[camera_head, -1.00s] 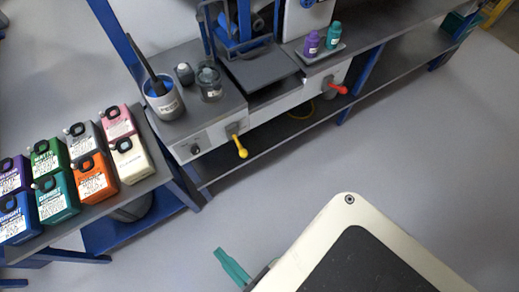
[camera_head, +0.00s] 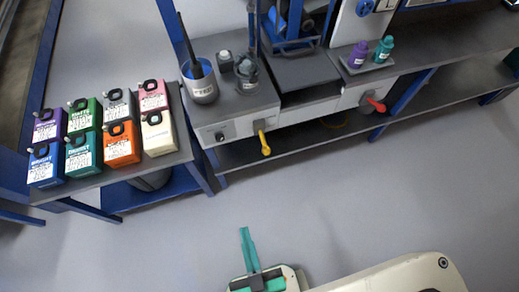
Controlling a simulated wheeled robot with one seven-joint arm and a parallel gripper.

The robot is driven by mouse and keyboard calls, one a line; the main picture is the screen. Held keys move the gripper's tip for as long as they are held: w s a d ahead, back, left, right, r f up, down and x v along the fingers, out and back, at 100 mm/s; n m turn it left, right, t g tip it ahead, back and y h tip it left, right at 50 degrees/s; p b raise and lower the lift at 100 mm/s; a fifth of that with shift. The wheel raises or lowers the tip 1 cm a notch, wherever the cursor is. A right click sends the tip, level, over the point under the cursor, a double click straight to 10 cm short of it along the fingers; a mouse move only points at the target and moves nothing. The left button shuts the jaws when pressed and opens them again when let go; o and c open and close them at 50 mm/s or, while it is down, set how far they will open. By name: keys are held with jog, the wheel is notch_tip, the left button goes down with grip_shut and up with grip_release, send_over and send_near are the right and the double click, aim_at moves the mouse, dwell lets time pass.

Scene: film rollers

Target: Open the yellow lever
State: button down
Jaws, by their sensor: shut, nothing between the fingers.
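The yellow lever (camera_head: 263,142) sits on the front panel of the grey machine (camera_head: 232,129). Its handle hangs down, nearly vertical, from its pivot. My gripper (camera_head: 246,236), with teal fingers, is low in the picture, in front of the machine and well apart from the lever. The fingers are together and hold nothing. Part of the gripper's body is cut off by the bottom edge of the view.
A red lever (camera_head: 376,104) is on the same front, to the right. Several coloured canisters (camera_head: 121,146) stand on a side table at left. A cup (camera_head: 201,84) and jars (camera_head: 247,72) sit on the machine top. The floor (camera_head: 330,190) between gripper and machine is clear.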

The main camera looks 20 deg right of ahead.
aim_at(264, 144)
jog(key=w+d+f+n+g+h, duration=0.1)
jog(key=w+f+n+g, duration=0.3)
jog(key=f, duration=0.6)
jog(key=w+f+n+h, duration=0.15)
jog(key=w+f, duration=0.35)
jog(key=f, duration=0.5)
jog(key=w+d+f+n+g+h, duration=0.15)
jog(key=w+f+n, duration=0.3)
jog(key=f, duration=0.55)
jog(key=w+d+r+n+g+h, duration=0.1)
jog(key=w+h, duration=0.2)
jog(key=w, duration=0.5)
jog(key=w+d+r+g+h, duration=0.1)
jog(key=w+r+h, duration=0.15)
jog(key=w, duration=0.55)
jog(key=w+a+r+h, duration=0.1)
jog(key=w+r+h, duration=0.2)
jog(key=w+r, duration=0.1)
jog(key=shift+a+r+h, duration=0.2)
jog(key=shift+r+h, duration=0.15)
jog(key=shift+r, duration=0.35)
jog(key=shift+w+g, duration=0.1)
jog(key=shift+g, duration=0.15)
